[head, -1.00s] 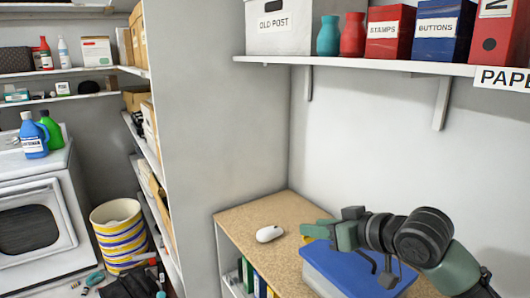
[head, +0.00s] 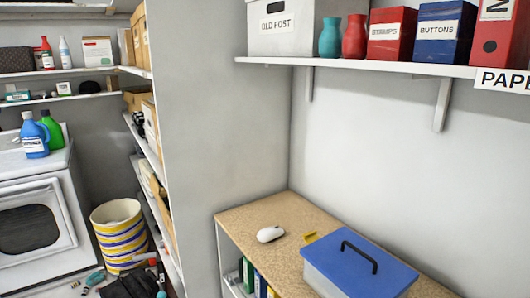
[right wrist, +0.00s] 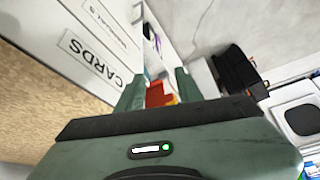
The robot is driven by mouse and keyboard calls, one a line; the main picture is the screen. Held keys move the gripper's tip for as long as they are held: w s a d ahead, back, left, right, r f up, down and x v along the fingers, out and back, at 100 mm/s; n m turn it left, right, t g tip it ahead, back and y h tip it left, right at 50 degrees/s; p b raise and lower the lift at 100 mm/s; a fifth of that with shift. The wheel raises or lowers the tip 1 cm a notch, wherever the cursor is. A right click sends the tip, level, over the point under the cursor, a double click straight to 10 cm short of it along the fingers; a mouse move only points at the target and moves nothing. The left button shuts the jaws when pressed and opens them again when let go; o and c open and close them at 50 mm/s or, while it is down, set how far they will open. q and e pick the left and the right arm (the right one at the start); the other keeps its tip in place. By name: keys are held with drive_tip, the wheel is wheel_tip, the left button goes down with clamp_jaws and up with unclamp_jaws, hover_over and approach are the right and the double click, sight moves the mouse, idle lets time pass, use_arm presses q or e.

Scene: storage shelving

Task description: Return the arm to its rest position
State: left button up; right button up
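Neither arm shows in the head view. My right gripper (right wrist: 158,88) shows in the right wrist view, its two green fingers apart with a gap between them. Nothing appears held; the red and orange shapes seen through the gap look like things farther off. The right wrist view also has white boxes, one labelled CARDS (right wrist: 95,60), at the upper left beyond the fingers. My left gripper is in neither view.
A clear box with a blue lid (head: 360,262) stands on the cork-coloured counter (head: 240,222), with a white mouse (head: 270,234) and a small yellow thing (head: 311,237) near it. A loaded wall shelf (head: 350,66) hangs above. A striped bin (head: 120,235) stands at left.

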drive_tip(key=s+d+f+g+h, duration=0.1)
drive_tip(key=s+d+f+g, duration=0.15)
drive_tip(key=s, duration=0.45)
wheel_tip(320, 180, down, 30)
drive_tip(key=s, duration=0.3)
drive_tip(key=s+d+f+g+b, duration=0.1)
drive_tip(key=s+d+f, duration=0.2)
drive_tip(key=s+f, duration=1)
drive_tip(key=shift+s+f, duration=0.15)
drive_tip(key=shift+s, duration=0.85)
drive_tip(key=shift+g, duration=0.25)
